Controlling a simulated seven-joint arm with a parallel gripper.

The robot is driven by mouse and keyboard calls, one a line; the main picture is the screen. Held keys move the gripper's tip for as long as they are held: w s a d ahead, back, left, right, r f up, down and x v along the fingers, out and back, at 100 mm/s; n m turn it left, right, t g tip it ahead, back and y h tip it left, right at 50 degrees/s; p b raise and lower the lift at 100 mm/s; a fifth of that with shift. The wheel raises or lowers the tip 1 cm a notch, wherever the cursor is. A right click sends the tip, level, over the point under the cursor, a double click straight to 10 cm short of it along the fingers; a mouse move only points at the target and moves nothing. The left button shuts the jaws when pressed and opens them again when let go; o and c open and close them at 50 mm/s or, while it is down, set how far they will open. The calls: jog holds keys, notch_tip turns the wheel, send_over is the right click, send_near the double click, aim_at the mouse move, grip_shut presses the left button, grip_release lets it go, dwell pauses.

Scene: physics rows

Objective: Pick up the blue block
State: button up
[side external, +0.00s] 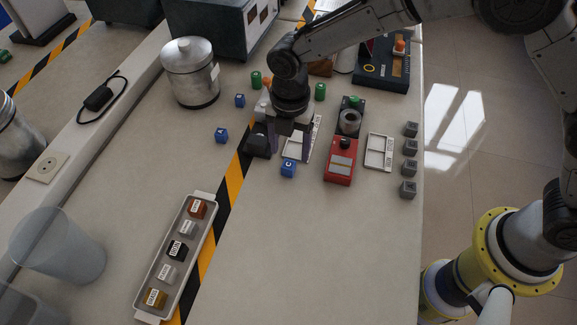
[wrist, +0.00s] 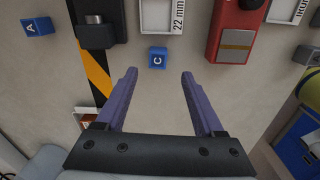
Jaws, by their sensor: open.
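A blue block marked C (side external: 288,169) sits on the table; the wrist view shows it (wrist: 157,60) just beyond my fingertips, centred between them. A blue block marked A (side external: 221,136) lies further left, and it also shows at the upper left of the wrist view (wrist: 38,27). Another small blue block (side external: 239,100) sits further back. My gripper (side external: 288,155) points down near block C, its purple fingers (wrist: 159,74) spread apart with nothing between them. I cannot tell its exact height above the table.
A red device (side external: 340,172) stands right of block C, and a white labelled tray (side external: 318,128) lies behind it. A dark device (side external: 258,143) is close on the left. Several grey blocks (side external: 409,147) line the right edge. A long tray of labelled blocks (side external: 150,285) lies front left. The front centre is clear.

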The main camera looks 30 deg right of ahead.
aim_at(288, 164)
jog(key=shift+w+f, duration=0.15)
jog(key=shift+f, duration=1.2)
jog(key=shift+w+f, duration=0.15)
jog(key=shift+f, duration=1.2)
jog(key=shift+c, duration=0.3)
grip_shut()
